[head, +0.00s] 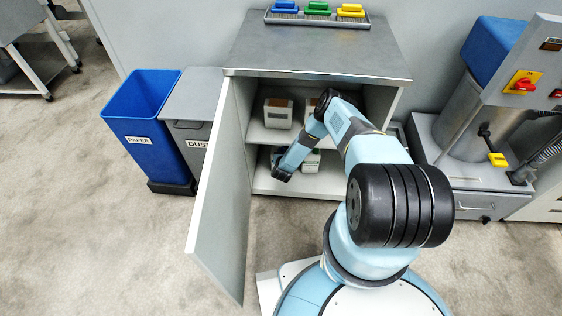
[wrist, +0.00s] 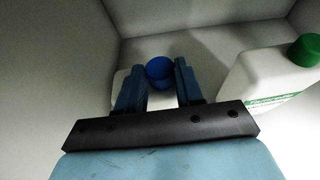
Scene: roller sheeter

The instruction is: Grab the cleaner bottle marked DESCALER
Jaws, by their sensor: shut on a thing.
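In the wrist view, my gripper (wrist: 160,84) is shut on a white bottle with a blue cap (wrist: 160,72). The cap shows between the two fingers, and most of the bottle body is hidden behind the fingers and the palm. Its label is not visible, so I cannot tell whether it reads DESCALER. In the head view, my arm reaches into the open cabinet (head: 318,53) at the lower shelf, and the fingers are hidden.
The cabinet door (head: 218,190) stands open on the left. A box (head: 278,113) stands on the upper shelf, close above my arm. A blue PAPER bin (head: 150,125) and a grey bin (head: 188,110) stand left of the door. Cabinet walls surround the bottles closely.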

